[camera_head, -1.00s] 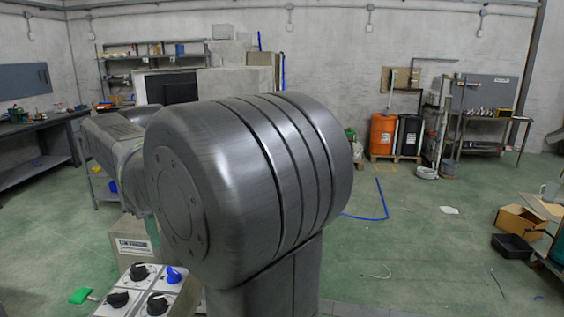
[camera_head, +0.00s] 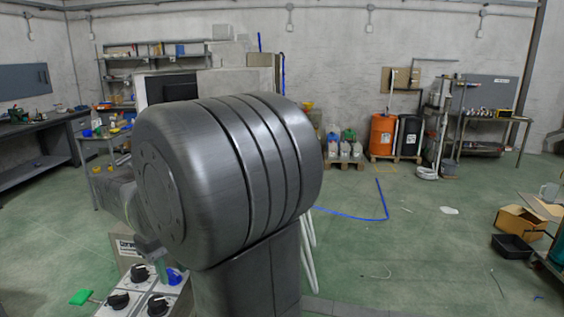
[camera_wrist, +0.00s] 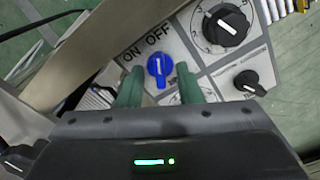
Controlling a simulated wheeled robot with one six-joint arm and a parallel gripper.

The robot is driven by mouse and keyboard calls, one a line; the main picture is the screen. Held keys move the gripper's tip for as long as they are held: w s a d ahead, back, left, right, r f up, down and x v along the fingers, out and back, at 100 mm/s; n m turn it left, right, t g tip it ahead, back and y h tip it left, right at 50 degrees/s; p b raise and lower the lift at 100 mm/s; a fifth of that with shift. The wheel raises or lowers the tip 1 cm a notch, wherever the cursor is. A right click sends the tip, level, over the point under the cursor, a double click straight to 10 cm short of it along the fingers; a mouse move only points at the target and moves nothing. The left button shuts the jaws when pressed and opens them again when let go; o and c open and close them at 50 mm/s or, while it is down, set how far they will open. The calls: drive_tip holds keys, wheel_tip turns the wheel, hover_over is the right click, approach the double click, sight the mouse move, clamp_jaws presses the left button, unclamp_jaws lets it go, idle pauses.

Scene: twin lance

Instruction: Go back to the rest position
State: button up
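My gripper (camera_wrist: 160,88) shows in the wrist view as two green fingers held apart, with nothing gripped between them. A blue knob (camera_wrist: 158,68) on a light panel shows in the gap between the fingers, beside the words ON and OFF. In the head view the blue knob (camera_head: 175,276) sits on the panel with black knobs (camera_head: 117,300). A green fingertip (camera_head: 160,268) shows just beside it; the rest of the gripper is hidden behind my arm. I cannot tell whether the fingers touch the knob.
In the wrist view a large black knob (camera_wrist: 228,24) and a small black knob (camera_wrist: 250,83) sit to the right of the blue one. A green object (camera_head: 81,296) lies left of the panel. A cardboard box (camera_head: 520,222) stands at right. The green floor in the middle is mostly clear.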

drive_tip(key=shift+f+n, duration=0.15)
drive_tip(key=shift+n, duration=0.25)
drive_tip(key=n+b, duration=0.2)
drive_tip(key=n, duration=0.2)
drive_tip(key=shift+n, duration=0.3)
drive_tip(key=n+b, duration=0.3)
drive_tip(key=n, duration=0.3)
wheel_tip(320, 180, up, 11)
drive_tip(key=shift+n, duration=0.4)
